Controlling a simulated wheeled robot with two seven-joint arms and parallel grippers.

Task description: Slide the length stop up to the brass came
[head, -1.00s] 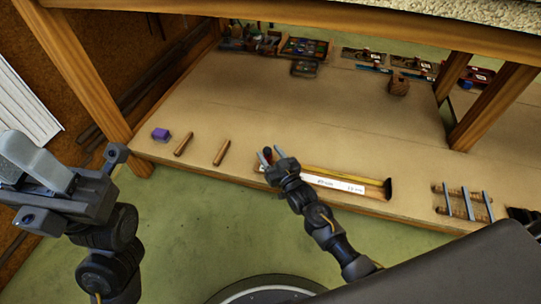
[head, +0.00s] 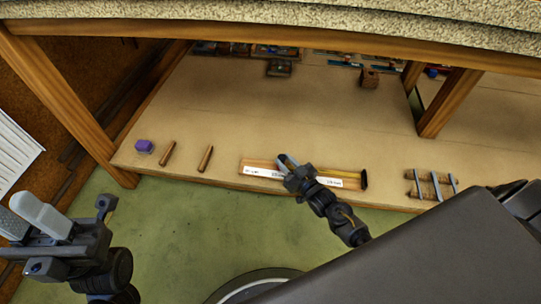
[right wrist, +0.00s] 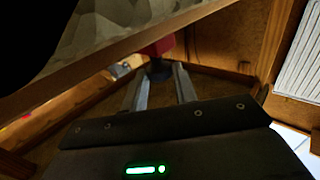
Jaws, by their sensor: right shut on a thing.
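A long, narrow wooden length board (head: 262,164) with a white marked strip lies along the bench's front edge. The yellow brass came (head: 345,175) lies along it, reaching a black end piece (head: 364,179) at the right. My right gripper (head: 285,160) is over the board, left of its middle. In the right wrist view its grey fingers are shut on a red block (right wrist: 158,47), apparently the length stop. In the head view the gripper hides this block, so its gap to the came cannot be told. My left gripper (head: 28,217) is at the far left, away from the bench.
A purple block (head: 144,146) and two wooden handles (head: 167,153) (head: 205,158) lie left of the board. A small rack with metal bars (head: 432,186) lies to the right. Trays and tools line the back. The bench's middle is clear; a shelf overhangs it.

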